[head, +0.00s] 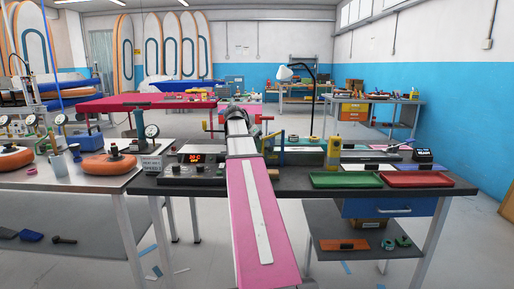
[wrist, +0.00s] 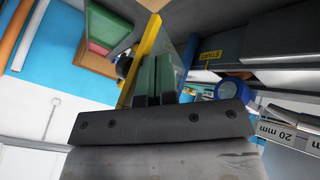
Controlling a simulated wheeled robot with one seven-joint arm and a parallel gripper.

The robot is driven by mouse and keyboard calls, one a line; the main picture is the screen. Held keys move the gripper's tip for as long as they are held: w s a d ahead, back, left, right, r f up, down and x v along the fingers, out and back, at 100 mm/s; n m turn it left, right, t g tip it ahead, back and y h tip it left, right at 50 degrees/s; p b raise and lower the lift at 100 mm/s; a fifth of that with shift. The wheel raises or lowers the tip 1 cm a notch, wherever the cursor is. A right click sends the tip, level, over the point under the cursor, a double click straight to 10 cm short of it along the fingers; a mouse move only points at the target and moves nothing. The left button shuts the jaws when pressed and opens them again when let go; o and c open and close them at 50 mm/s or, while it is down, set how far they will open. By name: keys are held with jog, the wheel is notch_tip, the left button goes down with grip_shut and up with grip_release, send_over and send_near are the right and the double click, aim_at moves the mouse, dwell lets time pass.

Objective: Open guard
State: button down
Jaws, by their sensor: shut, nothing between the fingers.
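In the wrist view my gripper (wrist: 160,82) is shut, with its dark fingers together and nothing seen between them. A yellow bar (wrist: 142,58) slants close beside the fingertips; I cannot tell whether they touch. A label reading START (wrist: 210,56) is on a dark surface to the right. My fingertips are hidden there, and the guard's position is unclear.
The dark workbench (head: 460,188) holds a green tray (head: 346,180), a red tray (head: 409,179) and a control box with a lit display (head: 193,158). A lamp (head: 291,73) rises behind. A side table with orange discs (head: 107,164) stands left. A blue roll (wrist: 230,89) lies near my gripper.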

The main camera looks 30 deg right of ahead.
aim_at(264, 148)
jog(key=shift+s, duration=0.1)
jog(key=n, duration=0.1)
jog(key=s+n+t, duration=0.2)
jog(key=shift+s+d+h, duration=0.25)
jog(key=shift+h, duration=0.15)
jog(key=shift+s+d+n, duration=0.2)
jog(key=shift+s+n, duration=0.1)
jog(key=shift+n, duration=0.1)
jog(key=s+d+n+t, duration=0.2)
jog(key=s+d+n, duration=0.1)
jog(key=s+d, duration=0.3)
jog(key=shift+n+t, duration=0.4)
jog(key=shift+s, duration=0.1)
jog(key=v, duration=1.1)
